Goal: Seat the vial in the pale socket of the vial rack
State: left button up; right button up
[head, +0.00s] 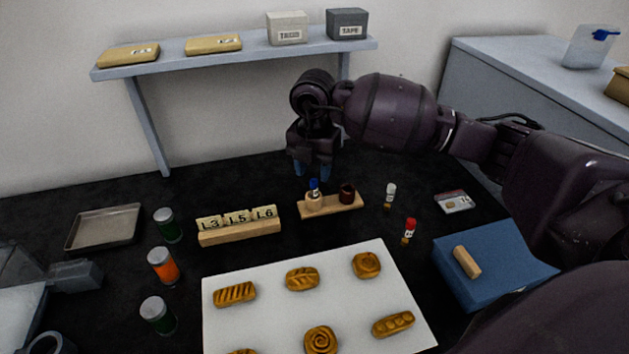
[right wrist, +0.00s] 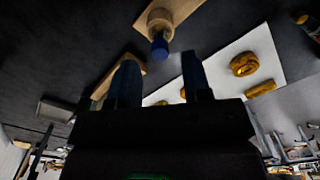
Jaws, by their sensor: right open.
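The vial rack (head: 337,206) is a light wooden bar with a pale socket (head: 314,202) at its left and a dark brown socket (head: 347,195) at its right. A blue-capped vial (head: 314,185) stands upright in the pale socket; how deep it sits is hard to tell. In the right wrist view its blue cap (right wrist: 160,47) shows at the pale socket (right wrist: 159,19), beyond the fingertips. My right gripper (head: 312,171) is open and empty, just above and behind the blue cap, apart from it. My left gripper is not in view.
A white-capped vial (head: 390,195) and a red-capped vial (head: 409,231) stand right of the rack. A number block holder (head: 240,233) is to its left. A white board (head: 263,288) with pastries lies in front. A shelf (head: 230,55) hangs behind.

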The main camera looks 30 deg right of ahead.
aim_at(314, 181)
notch_tip(314, 181, up, 7)
jog(key=shift+p, duration=0.3)
jog(key=shift+f, duration=0.1)
dwell(0.4)
